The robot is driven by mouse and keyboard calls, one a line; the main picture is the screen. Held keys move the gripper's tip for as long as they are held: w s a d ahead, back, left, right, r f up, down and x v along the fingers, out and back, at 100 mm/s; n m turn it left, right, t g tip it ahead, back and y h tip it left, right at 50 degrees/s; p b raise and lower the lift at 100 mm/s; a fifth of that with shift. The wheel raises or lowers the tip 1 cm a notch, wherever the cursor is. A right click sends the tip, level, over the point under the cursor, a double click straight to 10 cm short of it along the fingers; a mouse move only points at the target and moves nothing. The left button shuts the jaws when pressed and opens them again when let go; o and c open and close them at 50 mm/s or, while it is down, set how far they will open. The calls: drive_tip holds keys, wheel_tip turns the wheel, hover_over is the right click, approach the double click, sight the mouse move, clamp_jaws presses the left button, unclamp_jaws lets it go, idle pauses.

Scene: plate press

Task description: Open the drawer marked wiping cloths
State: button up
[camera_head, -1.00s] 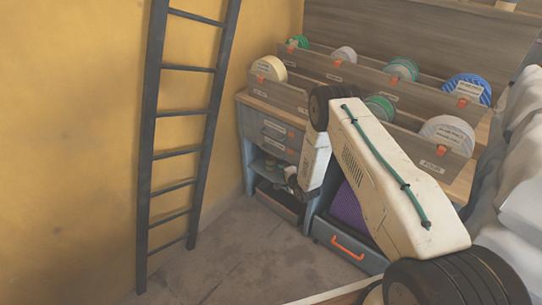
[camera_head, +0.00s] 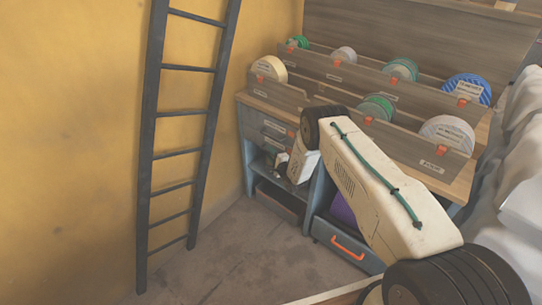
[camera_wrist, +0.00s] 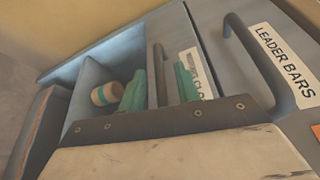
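The drawer whose label reads in part "G CLO" (camera_wrist: 197,72) is a grey-blue front with a dark bar handle (camera_wrist: 156,72), and it looks shut. My gripper (camera_wrist: 160,90) has two teal fingers, apart, one on each side of that handle. A gap shows beside the handle, so the fingers are not closed on it. The right finger covers part of the label. In the head view my gripper (camera_head: 281,165) is at the left bench unit, below the upper drawers, small and partly hidden by my arm.
The "LEADER BARS" drawer (camera_wrist: 280,65) with its own handle adjoins on the right in the wrist view. An open shelf with a banded roll (camera_wrist: 105,94) lies on the other side. A drawer with an orange handle (camera_head: 348,248) stands lower right. A ladder (camera_head: 185,110) leans on the wall.

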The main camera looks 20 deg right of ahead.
clamp_jaws()
drive_tip(key=shift+a, duration=0.1)
